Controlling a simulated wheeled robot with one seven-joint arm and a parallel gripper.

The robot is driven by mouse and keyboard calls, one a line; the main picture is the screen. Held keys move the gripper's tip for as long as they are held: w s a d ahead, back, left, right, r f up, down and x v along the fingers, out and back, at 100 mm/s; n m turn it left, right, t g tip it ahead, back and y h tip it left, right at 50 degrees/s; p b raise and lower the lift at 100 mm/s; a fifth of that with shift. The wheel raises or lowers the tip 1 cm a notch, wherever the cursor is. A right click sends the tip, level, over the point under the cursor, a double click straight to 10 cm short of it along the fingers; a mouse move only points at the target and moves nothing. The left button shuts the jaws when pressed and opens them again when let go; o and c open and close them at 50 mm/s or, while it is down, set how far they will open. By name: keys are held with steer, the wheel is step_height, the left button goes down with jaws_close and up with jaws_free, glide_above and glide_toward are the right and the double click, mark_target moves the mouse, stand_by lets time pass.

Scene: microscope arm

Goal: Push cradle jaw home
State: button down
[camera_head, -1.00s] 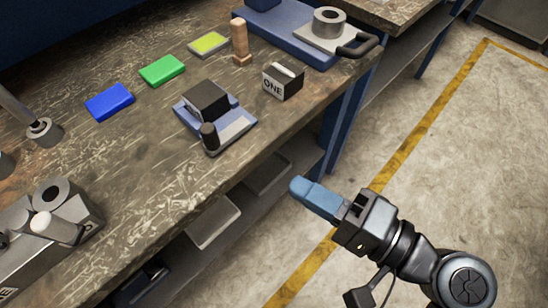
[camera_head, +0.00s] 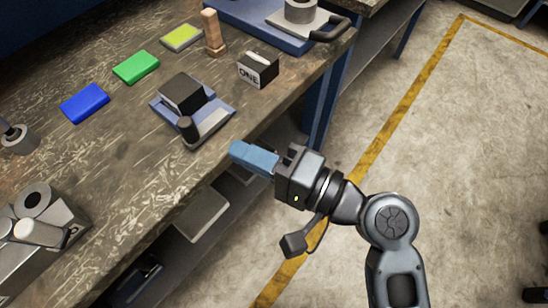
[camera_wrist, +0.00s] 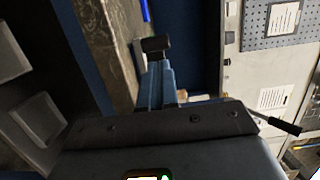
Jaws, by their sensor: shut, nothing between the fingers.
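The cradle (camera_head: 165,112) is a blue-grey base on the workbench with a dark block (camera_head: 183,93) seated in it. Its jaw (camera_head: 211,126) is a grey sliding piece at the front edge with an upright black knob (camera_head: 187,129). My gripper (camera_head: 233,150) has blue fingers that are shut and empty. It is just off the bench's front edge, to the lower right of the knob and apart from it. In the wrist view the fingers (camera_wrist: 157,85) point at a dark knob-like piece (camera_wrist: 156,45); the gap between them cannot be judged there.
A box marked ONE (camera_head: 258,69) stands right of the cradle. A grey holder (camera_head: 45,230) is at lower left. Shelves lie under the bench edge.

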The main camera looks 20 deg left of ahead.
mark_target(199, 136)
steer(key=a, duration=0.3)
steer(key=w+a+p, duration=0.1)
steer(key=a, duration=0.2)
steer(key=shift+w+a, duration=0.15)
steer(key=shift+a, duration=0.2)
steer(key=shift+a, duration=0.1)
steer(key=a, duration=0.1)
steer(key=w+a, duration=0.1)
steer(key=a, duration=0.1)
steer(key=shift+w+a+b, duration=0.15)
steer(key=shift+w+b, duration=0.1)
steer(key=shift+b, duration=0.15)
steer(key=shift+r, duration=0.1)
